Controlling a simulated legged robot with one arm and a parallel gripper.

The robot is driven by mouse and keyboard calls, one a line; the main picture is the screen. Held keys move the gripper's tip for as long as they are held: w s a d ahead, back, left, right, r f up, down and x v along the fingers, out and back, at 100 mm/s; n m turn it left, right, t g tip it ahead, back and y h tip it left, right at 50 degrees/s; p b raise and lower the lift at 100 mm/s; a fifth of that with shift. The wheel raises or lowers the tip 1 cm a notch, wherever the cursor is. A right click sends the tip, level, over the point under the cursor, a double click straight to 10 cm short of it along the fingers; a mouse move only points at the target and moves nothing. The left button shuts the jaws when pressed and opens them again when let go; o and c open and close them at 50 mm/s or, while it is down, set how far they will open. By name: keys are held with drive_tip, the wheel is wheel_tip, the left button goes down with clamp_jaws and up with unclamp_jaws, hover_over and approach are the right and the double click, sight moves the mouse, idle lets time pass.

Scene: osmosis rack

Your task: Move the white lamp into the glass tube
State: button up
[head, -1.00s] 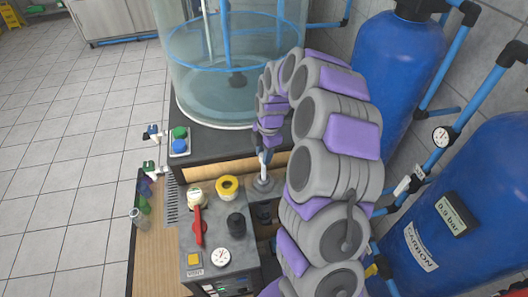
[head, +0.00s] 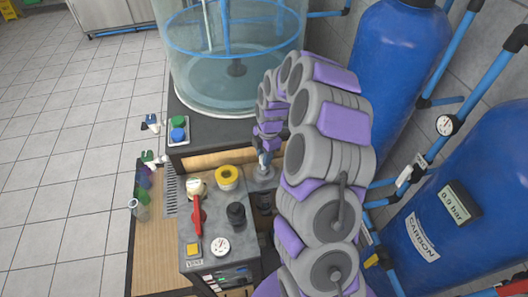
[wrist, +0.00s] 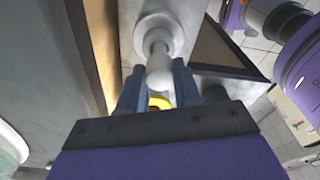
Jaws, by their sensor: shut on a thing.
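The white lamp (wrist: 159,72) is between my gripper's (wrist: 158,84) two blue-grey fingers in the wrist view, with its rounded white end towards the camera. My gripper is shut on it. Beyond it is a pale round fitting (wrist: 155,28), lined up with the lamp. In the head view my gripper (head: 264,158) points down just above this grey round fitting (head: 262,177), by the dark bench's front edge. The glass tube cannot be made out clearly. I cannot tell how far the lamp's lower end is inside it.
A control box with a red lever (head: 197,214), a yellow ring (head: 227,177) and a black knob (head: 236,215) stands close to the left. A large clear tank (head: 235,60) is behind. Blue cylinders (head: 398,75) crowd the right. Open floor (head: 70,150) lies left.

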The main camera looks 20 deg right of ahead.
drive_tip(key=shift+f, duration=0.45)
drive_tip(key=shift+f, duration=0.35)
drive_tip(key=shift+f+b, duration=0.4)
drive_tip(key=shift+f, duration=0.3)
drive_tip(key=o, duration=1.3)
drive_tip(key=shift+r, duration=0.15)
drive_tip(key=shift+r+p, duration=0.9)
drive_tip(key=shift+r, duration=3)
